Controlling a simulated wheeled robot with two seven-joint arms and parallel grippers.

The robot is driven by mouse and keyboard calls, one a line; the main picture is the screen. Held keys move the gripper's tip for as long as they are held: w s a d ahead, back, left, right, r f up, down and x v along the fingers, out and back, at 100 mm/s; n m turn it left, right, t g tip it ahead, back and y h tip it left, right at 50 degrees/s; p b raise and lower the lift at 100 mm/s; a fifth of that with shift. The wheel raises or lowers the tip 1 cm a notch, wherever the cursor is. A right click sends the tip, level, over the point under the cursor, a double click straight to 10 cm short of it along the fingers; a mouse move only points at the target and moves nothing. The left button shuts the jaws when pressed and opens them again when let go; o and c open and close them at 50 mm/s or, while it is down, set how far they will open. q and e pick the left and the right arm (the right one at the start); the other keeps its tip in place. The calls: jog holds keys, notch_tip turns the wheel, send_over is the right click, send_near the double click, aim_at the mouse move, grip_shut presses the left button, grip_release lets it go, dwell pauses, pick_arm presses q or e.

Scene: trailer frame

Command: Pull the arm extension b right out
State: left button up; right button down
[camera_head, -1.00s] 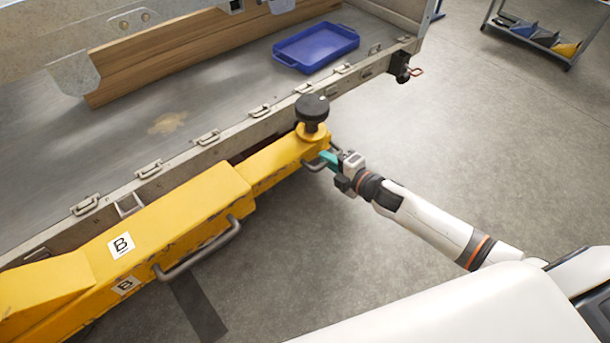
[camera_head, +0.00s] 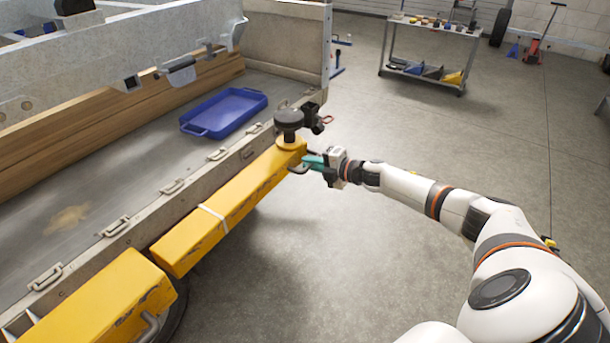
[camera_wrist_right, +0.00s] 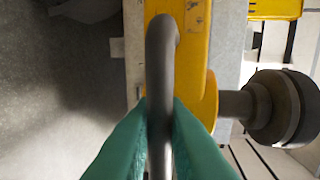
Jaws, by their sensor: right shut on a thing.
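The yellow arm extension (camera_head: 235,205) runs along the trailer's side, with a pale band across its middle. A black knob (camera_head: 288,118) stands on its far end, and also shows at right in the right wrist view (camera_wrist_right: 280,108). My right gripper (camera_head: 308,163), with teal fingers, is at the far end's dark handle. In the right wrist view the fingers are shut on this bar handle (camera_wrist_right: 160,60), one on each side. The yellow housing (camera_head: 105,300) is at lower left; a narrow gap shows between it and the extension's near end. My left gripper is not in view.
The trailer bed's side rail (camera_head: 135,220) with several latches runs beside the extension. A blue tray (camera_head: 225,112) lies on the bed. A tool cart (camera_head: 430,55) stands at the back. The floor to the right is open, apart from my arm.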

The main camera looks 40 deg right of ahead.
jog(key=shift+w+d+r, duration=0.1)
jog(key=shift+d+r, duration=0.15)
jog(key=shift+d, duration=0.1)
jog(key=c, duration=1.6)
grip_release()
jog(key=shift+o, duration=0.5)
jog(key=shift+f, duration=0.2)
jog(key=shift+a, duration=0.1)
jog(key=shift+s, duration=0.3)
jog(key=v, duration=1.1)
jog(key=shift+s+d, duration=0.2)
jog(key=shift+d, duration=0.05)
jog(key=shift+r, duration=0.1)
